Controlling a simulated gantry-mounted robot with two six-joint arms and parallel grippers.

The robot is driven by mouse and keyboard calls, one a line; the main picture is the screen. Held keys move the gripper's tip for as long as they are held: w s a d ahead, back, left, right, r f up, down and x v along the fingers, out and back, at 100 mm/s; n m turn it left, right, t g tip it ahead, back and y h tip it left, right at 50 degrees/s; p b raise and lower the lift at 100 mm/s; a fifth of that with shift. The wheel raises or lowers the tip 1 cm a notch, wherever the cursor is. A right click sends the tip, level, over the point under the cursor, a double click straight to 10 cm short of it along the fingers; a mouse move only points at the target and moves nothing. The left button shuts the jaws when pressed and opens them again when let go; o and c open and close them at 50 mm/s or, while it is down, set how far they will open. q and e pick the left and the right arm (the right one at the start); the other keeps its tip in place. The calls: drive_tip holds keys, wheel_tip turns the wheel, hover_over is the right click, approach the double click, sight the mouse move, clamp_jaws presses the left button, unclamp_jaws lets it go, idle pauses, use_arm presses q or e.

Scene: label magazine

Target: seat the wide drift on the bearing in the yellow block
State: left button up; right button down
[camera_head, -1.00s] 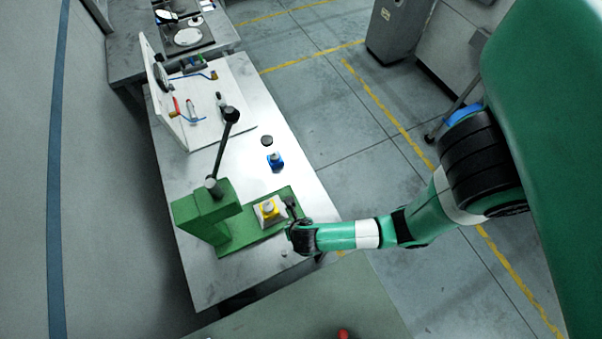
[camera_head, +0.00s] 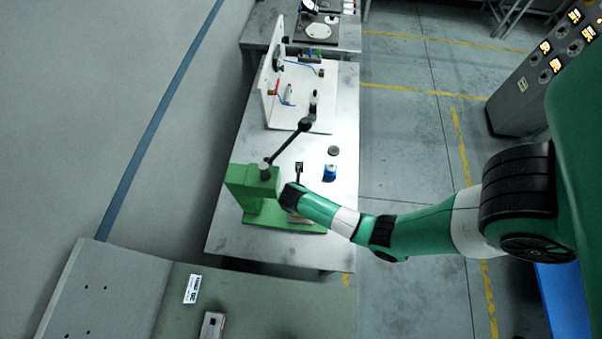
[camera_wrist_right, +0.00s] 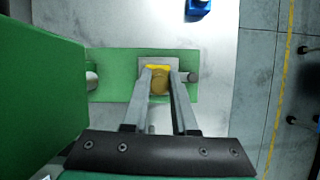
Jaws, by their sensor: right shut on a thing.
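In the right wrist view my right gripper (camera_wrist_right: 160,78) is shut on a round brass-coloured piece (camera_wrist_right: 160,84), probably the wide drift. The yellow block (camera_wrist_right: 157,67) is directly beneath or behind it, mostly covered by the fingers and the piece. The bearing is hidden, and I cannot tell whether the piece touches it. In the head view my right arm reaches over the green press (camera_head: 250,190), and its wrist hides the yellow block. My left gripper is not in view.
The press column stands close on the left, with its lever (camera_head: 290,143) rising beside my wrist. A blue object (camera_head: 330,173) and a dark disc (camera_head: 333,150) lie on the metal table. A white board (camera_head: 290,118) with tools stands farther back.

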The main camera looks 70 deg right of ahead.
drive_tip(key=shift+r+p, duration=0.15)
drive_tip(key=shift+p, duration=0.3)
wheel_tip(320, 180, down, 6)
drive_tip(key=b, duration=0.4)
drive_tip(key=shift+b, duration=0.35)
drive_tip(key=shift+p, duration=0.3)
idle(0.4)
drive_tip(key=shift+p, duration=0.4)
idle(0.4)
drive_tip(key=shift+f+b, duration=1.05)
drive_tip(key=shift+f, duration=0.3)
drive_tip(key=c, duration=0.6)
unclamp_jaws()
